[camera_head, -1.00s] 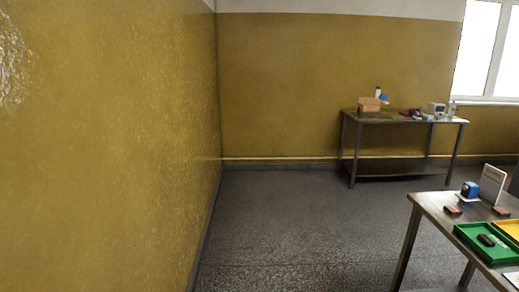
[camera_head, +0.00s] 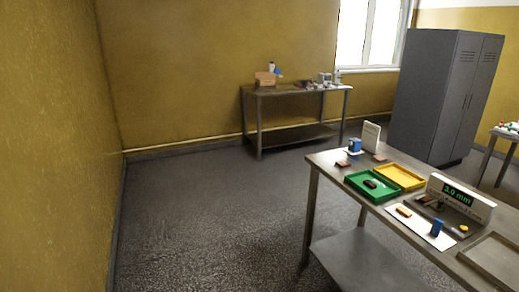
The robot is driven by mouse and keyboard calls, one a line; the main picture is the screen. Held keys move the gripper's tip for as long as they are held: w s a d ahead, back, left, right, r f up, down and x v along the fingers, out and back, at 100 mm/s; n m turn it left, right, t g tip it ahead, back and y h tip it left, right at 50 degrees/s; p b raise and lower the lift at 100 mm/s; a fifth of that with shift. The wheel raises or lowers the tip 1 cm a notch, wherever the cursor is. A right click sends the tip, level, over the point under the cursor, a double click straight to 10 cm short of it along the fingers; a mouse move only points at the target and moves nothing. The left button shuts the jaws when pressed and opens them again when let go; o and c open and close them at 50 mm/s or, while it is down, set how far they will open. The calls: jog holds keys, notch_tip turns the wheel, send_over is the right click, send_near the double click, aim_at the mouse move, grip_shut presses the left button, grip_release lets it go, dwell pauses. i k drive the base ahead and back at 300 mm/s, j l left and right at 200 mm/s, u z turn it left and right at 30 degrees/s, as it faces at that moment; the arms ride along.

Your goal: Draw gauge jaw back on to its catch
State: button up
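A gauge with a white housing and a green "3.0 mm" display (camera_head: 458,195) stands on the near steel table (camera_head: 330,168) at the right. In front of it is a dark base with small parts, among them a yellow-orange knob (camera_head: 463,228). A blue upright block (camera_head: 437,228) stands on a white sheet (camera_head: 405,222) beside it. At this distance I cannot tell which part is the jaw or the catch, or how they sit. My gripper is not in view.
A green tray (camera_head: 359,192) with a dark item, a yellow tray (camera_head: 411,171) and an empty brown tray (camera_head: 487,269) share the table. A far table (camera_head: 300,91) stands by the wall, a grey locker (camera_head: 432,95) at the right. Floor at the left is clear.

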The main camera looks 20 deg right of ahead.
aim_at(432, 203)
jog(key=z, duration=2.05)
jog(key=i+j, duration=0.2)
jog(key=i, duration=0.25)
jog(key=i+j+z, duration=0.1)
jog(key=i, duration=0.35)
jog(key=i+j, duration=0.35)
jog(key=i+j+z, duration=0.1)
jog(key=i+j, duration=0.15)
jog(key=i, duration=0.25)
